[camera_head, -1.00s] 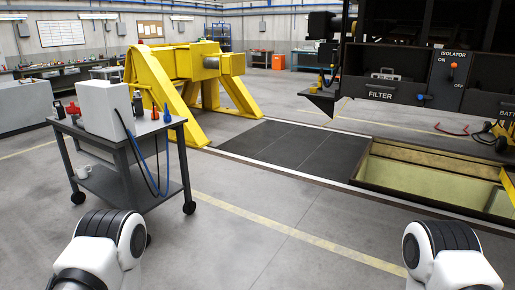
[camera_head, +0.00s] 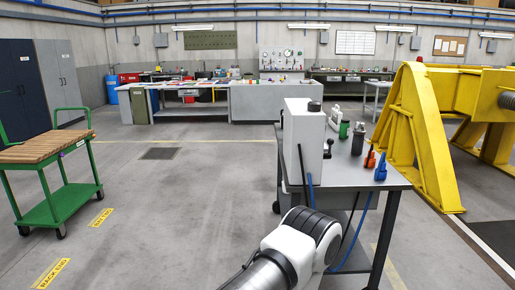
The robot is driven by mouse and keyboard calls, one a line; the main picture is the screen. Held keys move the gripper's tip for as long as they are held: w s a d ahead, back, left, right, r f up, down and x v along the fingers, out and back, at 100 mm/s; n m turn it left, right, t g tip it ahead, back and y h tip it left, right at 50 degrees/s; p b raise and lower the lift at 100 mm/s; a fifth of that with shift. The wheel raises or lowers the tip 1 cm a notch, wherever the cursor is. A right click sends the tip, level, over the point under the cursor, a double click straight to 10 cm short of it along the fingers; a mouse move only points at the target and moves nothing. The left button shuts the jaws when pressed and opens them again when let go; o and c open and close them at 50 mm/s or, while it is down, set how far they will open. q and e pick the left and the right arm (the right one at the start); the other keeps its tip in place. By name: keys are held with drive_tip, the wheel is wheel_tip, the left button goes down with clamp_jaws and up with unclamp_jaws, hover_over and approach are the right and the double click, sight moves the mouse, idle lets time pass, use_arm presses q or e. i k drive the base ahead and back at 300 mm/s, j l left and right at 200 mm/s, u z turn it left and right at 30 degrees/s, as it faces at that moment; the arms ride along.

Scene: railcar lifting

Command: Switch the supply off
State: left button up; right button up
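A white box-shaped unit (camera_head: 303,148), which may be the supply, stands upright on the grey trolley (camera_head: 395,178). A small dark lever or handle (camera_head: 328,147) shows on its right side; its setting is too small to tell. A blue hose or cable hangs beside the trolley. The isolator on the railcar is out of the current view. A white and black link of one of my arms shows at the bottom middle, in front of the trolley. Neither of my grippers is in view.
On the trolley are a green item (camera_head: 343,130), a dark bottle (camera_head: 358,138), an orange item (camera_head: 370,159) and a blue item (camera_head: 381,167). A yellow stand (camera_head: 414,130) is at right. A green cart (camera_head: 55,203) is at left. The floor between is clear.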

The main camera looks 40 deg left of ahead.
sight(330, 141)
drive_tip(key=i+l+u, duration=0.1)
drive_tip(key=u, duration=0.85)
drive_tip(key=i+l, duration=0.1)
